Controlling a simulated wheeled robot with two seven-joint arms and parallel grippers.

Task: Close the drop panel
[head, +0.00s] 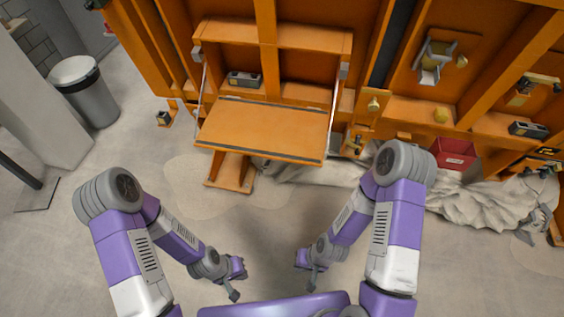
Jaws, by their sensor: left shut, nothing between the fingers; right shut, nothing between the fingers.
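The drop panel (262,130) is an orange board that hangs folded down and open, roughly level, in front of the orange frame. It is hinged along its back edge, and a thin metal stay runs up from each side to the frame. Behind it is an open recess with a small grey device (244,79) inside. My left gripper (235,284) is shut and empty, low in front of the panel and well apart from it. My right gripper (309,281) is also shut and empty, low and to the right, apart from the panel.
An orange support (231,171) stands beneath the panel. A crumpled pale sheet (490,203) lies on the floor at right, near a red bin (455,154). A grey trash can (84,92) stands at left. The floor between my grippers and the panel looks clear.

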